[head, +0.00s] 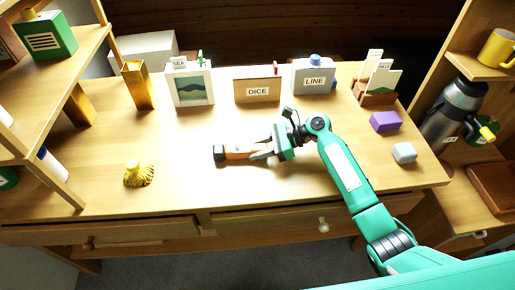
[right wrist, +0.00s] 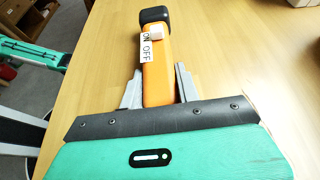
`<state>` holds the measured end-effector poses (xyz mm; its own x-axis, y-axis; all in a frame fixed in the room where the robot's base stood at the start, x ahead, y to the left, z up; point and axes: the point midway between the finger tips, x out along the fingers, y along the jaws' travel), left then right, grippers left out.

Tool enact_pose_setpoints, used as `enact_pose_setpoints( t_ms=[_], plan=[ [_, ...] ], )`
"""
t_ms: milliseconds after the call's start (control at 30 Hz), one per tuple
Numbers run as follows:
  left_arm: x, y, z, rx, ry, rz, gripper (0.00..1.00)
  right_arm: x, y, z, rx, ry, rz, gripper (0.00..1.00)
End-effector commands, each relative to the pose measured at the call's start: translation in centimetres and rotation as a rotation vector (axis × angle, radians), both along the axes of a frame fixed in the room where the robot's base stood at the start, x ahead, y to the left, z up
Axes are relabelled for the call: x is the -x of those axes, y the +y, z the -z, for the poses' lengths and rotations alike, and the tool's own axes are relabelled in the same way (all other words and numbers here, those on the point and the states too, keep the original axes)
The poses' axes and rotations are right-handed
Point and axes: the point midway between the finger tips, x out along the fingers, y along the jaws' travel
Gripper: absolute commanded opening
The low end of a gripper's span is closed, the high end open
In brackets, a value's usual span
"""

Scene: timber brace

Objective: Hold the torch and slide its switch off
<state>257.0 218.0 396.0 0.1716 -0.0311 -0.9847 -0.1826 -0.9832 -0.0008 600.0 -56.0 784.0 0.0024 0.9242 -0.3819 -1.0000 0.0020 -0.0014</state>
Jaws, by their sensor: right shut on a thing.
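The torch (head: 238,153) has an orange body and a black head and is near the middle of the desk, its head pointing left. I cannot tell whether it touches the desktop. My right gripper (head: 268,150) is shut on its body, one finger on each side in the right wrist view (right wrist: 159,88). In that view the torch (right wrist: 158,75) carries ON and OFF labels, ON nearer the black head. The pale switch (right wrist: 156,33) sits beside the ON label. My left gripper is not in view.
A brush-like yellow object (head: 138,174) stands left on the desk (head: 190,185). The DICE box (head: 257,91), LINE box (head: 314,77) and picture frame (head: 190,87) line the back. A purple block (head: 385,121) and grey block (head: 404,153) lie right. Desktop around the torch is clear.

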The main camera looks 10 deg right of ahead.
Motion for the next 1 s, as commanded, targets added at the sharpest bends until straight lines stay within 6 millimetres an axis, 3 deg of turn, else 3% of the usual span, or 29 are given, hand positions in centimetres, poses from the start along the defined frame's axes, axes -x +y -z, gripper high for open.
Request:
enact_pose_setpoints(
  t_ms=[233,267,367,400,667,867,1000],
  plan=[
    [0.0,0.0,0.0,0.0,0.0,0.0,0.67,0.1,0.0,0.2,0.002,0.002,0.0,0.02],
    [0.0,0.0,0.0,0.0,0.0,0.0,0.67,0.1,0.0,0.2,0.002,0.003,-0.001,0.36],
    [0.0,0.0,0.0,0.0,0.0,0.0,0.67,0.1,0.0,0.2,0.002,0.002,0.0,0.56],
    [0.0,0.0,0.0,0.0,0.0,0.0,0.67,0.1,0.0,0.2,0.002,0.002,0.0,0.58],
    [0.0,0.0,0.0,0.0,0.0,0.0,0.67,0.0,0.0,0.2,0.002,0.002,0.0,0.58],
    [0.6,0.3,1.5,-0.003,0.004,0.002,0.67,0.0,0.0,0.1,0.001,0.001,-0.001,0.58],
    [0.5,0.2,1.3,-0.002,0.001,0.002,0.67,0.0,-3.3,-1.1,0.005,0.0,0.002,0.58]
  ],
)
